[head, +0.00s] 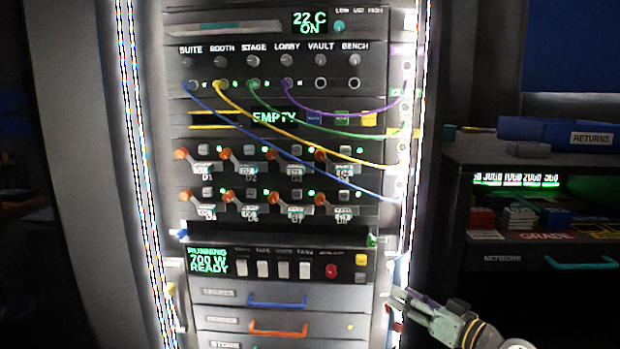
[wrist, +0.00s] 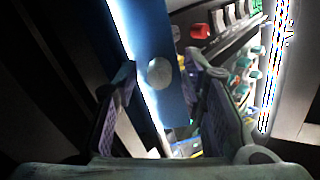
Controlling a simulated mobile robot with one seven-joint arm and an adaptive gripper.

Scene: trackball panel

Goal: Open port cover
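My gripper (head: 402,300) is at the lower right of the rack in the head view, beside the rack's right edge. In the wrist view my gripper (wrist: 163,75) is open, with its two fingers apart and nothing held between them. A blue panel with a pale round knob (wrist: 159,71) shows between and beyond the fingertips; whether they touch it I cannot tell. No port cover is clearly marked in either view, and I cannot tell if this blue panel is it. In the head view my gripper's surroundings at the rack's edge are small and partly hidden.
The rack front has a power panel with a red button (head: 331,271), drawers with a blue handle (head: 277,301) and an orange handle (head: 278,328), and colored cables such as the purple one (head: 345,113). A dark shelf with a blue returns bin (head: 545,131) stands right.

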